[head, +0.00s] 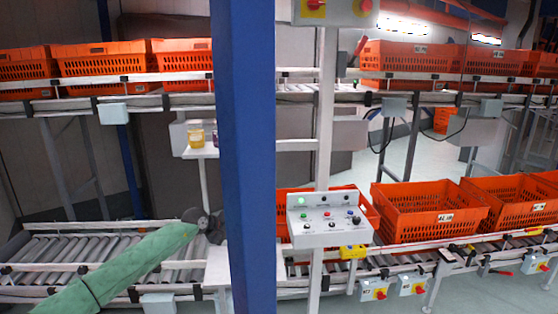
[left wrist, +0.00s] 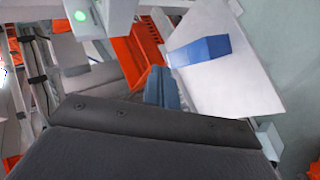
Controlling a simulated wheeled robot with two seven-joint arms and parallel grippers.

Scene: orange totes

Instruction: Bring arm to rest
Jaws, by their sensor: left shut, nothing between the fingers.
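My left arm (head: 140,262), covered in green, reaches in from the lower left in the head view. Its dark far end (head: 205,224) is beside the blue post, and I cannot make out the fingers there. In the left wrist view the dark gripper body fills the bottom, and my left gripper (left wrist: 162,88) shows as blue-grey fingertips close together. It is shut and empty. My right gripper is in neither view.
A blue post (head: 247,160) stands in front, hiding the middle. A control box (head: 330,218) is right of it. Orange totes (head: 428,212) stand on the right conveyor, others (head: 105,65) on the upper one. The left rollers (head: 130,240) look bare. A blue block (left wrist: 200,51) lies on a white surface.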

